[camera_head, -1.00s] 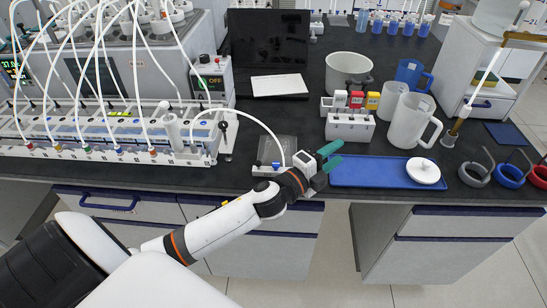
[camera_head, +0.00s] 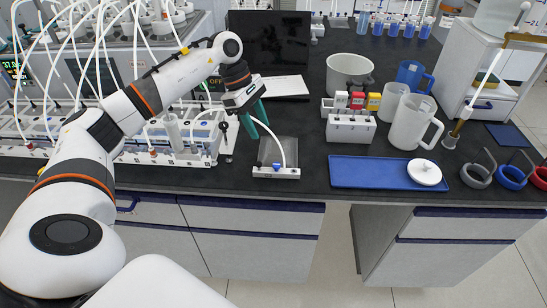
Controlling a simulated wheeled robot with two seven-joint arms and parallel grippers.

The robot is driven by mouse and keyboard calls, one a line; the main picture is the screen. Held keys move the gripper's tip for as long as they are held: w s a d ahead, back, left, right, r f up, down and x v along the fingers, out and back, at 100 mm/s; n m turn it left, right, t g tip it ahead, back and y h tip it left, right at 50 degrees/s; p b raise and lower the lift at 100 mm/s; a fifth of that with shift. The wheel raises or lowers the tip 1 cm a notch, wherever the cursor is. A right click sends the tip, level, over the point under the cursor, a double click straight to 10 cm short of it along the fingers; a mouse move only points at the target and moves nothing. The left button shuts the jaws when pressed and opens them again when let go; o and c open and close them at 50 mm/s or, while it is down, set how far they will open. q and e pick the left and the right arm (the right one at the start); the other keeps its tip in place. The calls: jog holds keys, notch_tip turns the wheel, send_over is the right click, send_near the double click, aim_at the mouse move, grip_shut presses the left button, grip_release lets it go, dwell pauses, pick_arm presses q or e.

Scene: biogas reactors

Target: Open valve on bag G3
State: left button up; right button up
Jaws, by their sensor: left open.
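A clear, flat bag (camera_head: 284,146) lies on the dark bench near its front edge, just right of the reactor rack. A small blue valve (camera_head: 276,166) sits at its front on a white holder (camera_head: 286,172). A white tube runs from the rack side to the bag. No G3 label is readable. My left gripper (camera_head: 259,127) is open and empty, its two green fingers pointing down, above and slightly left of the bag. The fingers are apart from the valve in the picture. My right gripper is not in view.
A rack of bottles with tubes (camera_head: 190,158) stands at the left. A laptop (camera_head: 270,42) is at the back.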

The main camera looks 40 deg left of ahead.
aim_at(276, 164)
pick_arm(q)
jog(key=p+x, duration=0.2)
jog(key=x, duration=0.9)
jog(key=shift+d+f+p, duration=0.2)
jog(key=shift+p, duration=0.15)
grip_shut()
